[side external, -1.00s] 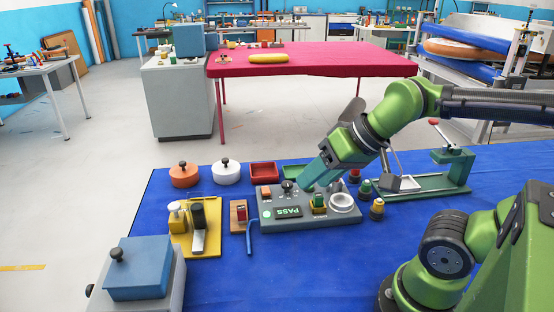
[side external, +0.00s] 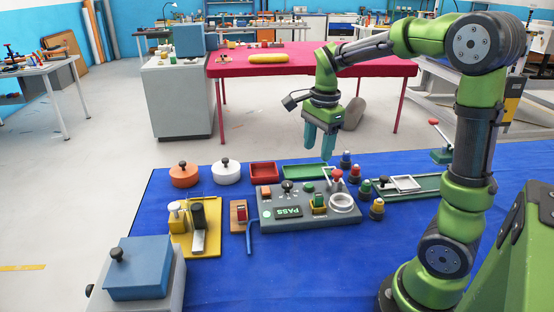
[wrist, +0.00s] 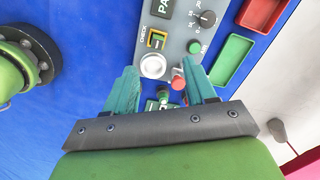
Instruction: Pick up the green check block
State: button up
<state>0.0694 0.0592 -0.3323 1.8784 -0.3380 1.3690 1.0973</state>
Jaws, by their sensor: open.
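The green check block (side external: 319,201) sits in a yellow-framed slot on the grey test panel (side external: 268,218), right of the PASS display. In the wrist view the yellow frame (wrist: 157,40) beside the CHECK label shows ahead of the fingers, with a small, unclear block inside. My gripper (side external: 318,149) hangs above and behind the panel, with teal fingers pointing down. In the wrist view my gripper (wrist: 163,76) has its fingers spread apart with nothing held between them. The block is apart from the fingers.
A white ring (side external: 342,202) and a red-topped lever (side external: 337,175) stand close to the slot. A green tray (side external: 305,172) and red tray (side external: 263,171) lie behind. Blue mat (side external: 290,270) is clear in front.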

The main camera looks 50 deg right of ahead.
jog(key=d+m, duration=0.1)
jog(key=m, duration=0.4)
send_over(319, 195)
jog(key=shift+g, duration=0.3)
jog(key=f, duration=1)
jog(key=shift+w+f, duration=0.2)
jog(key=shift+w, duration=0.05)
jog(key=shift+s+f, duration=0.2)
jog(key=shift+f, duration=2.45)
grip_shut()
